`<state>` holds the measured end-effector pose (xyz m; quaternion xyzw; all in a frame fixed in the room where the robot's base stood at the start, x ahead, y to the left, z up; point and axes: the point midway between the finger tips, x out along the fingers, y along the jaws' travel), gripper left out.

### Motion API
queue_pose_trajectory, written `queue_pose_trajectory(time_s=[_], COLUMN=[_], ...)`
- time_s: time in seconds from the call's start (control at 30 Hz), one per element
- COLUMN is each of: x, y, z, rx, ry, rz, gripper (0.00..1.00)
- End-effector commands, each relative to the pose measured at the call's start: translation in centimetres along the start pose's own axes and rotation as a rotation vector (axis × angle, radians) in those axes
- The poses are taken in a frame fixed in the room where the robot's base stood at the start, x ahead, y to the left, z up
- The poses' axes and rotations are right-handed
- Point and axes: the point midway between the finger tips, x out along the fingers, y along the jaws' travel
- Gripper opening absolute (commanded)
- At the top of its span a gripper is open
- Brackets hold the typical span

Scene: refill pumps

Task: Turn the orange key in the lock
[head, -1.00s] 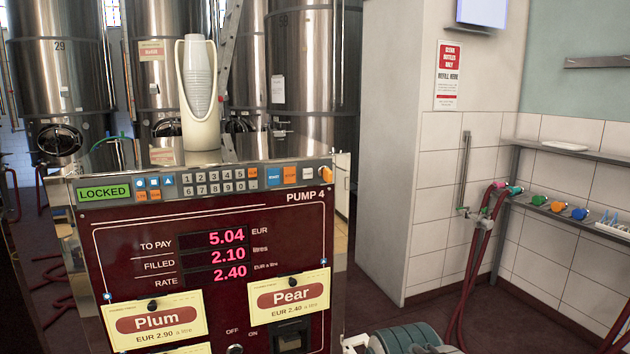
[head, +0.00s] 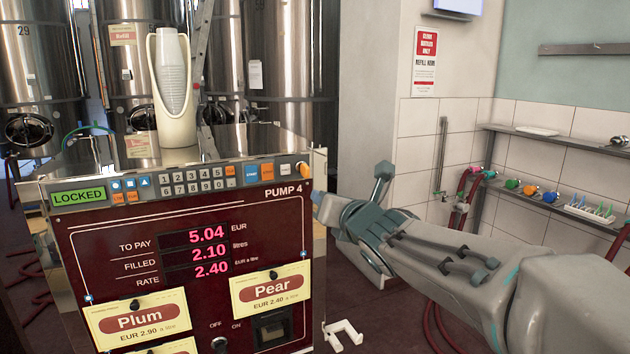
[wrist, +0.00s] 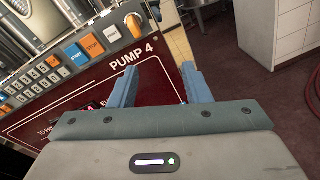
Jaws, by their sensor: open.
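The orange key (head: 302,168) sticks out at the right end of the button strip on pump 4 (head: 225,210); it also shows at the upper middle of the wrist view (wrist: 134,28). The lock itself is too small to make out. A green display (head: 78,196) reads LOCKED. My gripper (wrist: 160,85) is open and empty, its two blue fingers pointing toward the pump front. The key lies beyond and above the fingertips in the wrist view, apart from them. In the head view, my gripper is just right of the pump, below the key, partly hidden by its own wrist.
Start and stop buttons (wrist: 93,46) sit left of the key. Plum (head: 138,319) and Pear (head: 272,290) cards hang on the pump front. A wall shelf (head: 560,137) is at right.

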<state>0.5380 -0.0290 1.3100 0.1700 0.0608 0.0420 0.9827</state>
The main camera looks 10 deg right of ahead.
Motion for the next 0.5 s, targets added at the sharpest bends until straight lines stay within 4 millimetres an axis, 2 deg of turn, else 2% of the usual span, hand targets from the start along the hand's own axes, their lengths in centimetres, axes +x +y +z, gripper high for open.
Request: queue_pose_trajectory(time_s=[0.1, 0.2, 0.37, 0.5], x=[0.5, 0.7, 1.5, 3.4], y=[1.3, 2.0, 2.4, 2.7], z=[1.6, 2.3, 2.7, 2.8], rx=[-0.198, -0.301, -0.356, -0.356], ry=[-0.048, -0.075, -0.088, -0.085], rz=[0.065, 0.096, 0.111, 0.111], gripper=[0.44, 0.44, 0.44, 0.44])
